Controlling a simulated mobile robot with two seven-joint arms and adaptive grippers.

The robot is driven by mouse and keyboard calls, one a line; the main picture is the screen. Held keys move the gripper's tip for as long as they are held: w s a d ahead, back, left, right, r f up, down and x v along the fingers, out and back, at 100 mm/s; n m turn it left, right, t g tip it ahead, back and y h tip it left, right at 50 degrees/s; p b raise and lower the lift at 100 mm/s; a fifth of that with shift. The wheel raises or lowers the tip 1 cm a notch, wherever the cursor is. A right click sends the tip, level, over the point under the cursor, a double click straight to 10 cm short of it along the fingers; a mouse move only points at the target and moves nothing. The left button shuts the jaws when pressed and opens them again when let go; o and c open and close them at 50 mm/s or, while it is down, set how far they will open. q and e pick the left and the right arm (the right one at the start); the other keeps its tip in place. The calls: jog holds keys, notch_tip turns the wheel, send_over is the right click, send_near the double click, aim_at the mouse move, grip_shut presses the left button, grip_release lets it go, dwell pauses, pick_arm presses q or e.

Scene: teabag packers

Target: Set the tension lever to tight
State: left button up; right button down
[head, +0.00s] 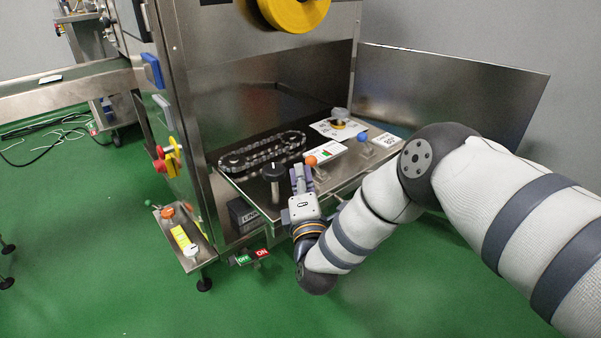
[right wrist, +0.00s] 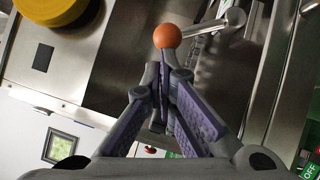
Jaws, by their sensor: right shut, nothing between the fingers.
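An orange ball knob (head: 311,161) sits on a lever at the front of the machine's metal shelf, in front of a white label card (head: 326,150) with red and green marks. In the right wrist view the orange knob (right wrist: 167,36) ends a metal rod (right wrist: 205,27) that runs to the right. A second lever has a blue ball knob (head: 361,136) farther right. I cannot tell which setting either lever is at. My right gripper (head: 299,172) is shut and empty just left of the orange knob; its fingertips (right wrist: 163,75) point at the knob, very close. My left gripper is not in view.
A black knob on a post (head: 273,172) stands close left of my right gripper. A chain loop (head: 262,152) lies behind it. A white card (head: 386,140) is beside the blue knob. Green floor is open in front.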

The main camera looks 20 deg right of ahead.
jog(key=shift+d+r+m+p, duration=0.15)
jog(key=shift+r+m+p, duration=0.15)
jog(key=shift+r+p, duration=0.25)
pick_arm(q)
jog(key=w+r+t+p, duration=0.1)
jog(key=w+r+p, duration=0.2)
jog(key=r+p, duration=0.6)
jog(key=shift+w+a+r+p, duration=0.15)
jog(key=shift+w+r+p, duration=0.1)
jog(key=shift+p, duration=0.4)
pick_arm(e)
jog(key=w+d+r+m+g+y, duration=0.2)
jog(key=w+d+r+m+g, duration=0.1)
jog(key=d+m+g, duration=0.3)
jog(key=shift+d+r+m+y, duration=0.15)
jog(key=shift+d+m+y, duration=0.25)
jog(key=shift+d+m, duration=0.75)
jog(key=shift+w, duration=0.1)
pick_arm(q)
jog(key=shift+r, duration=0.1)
pick_arm(e)
jog(key=shift+r, duration=0.1)
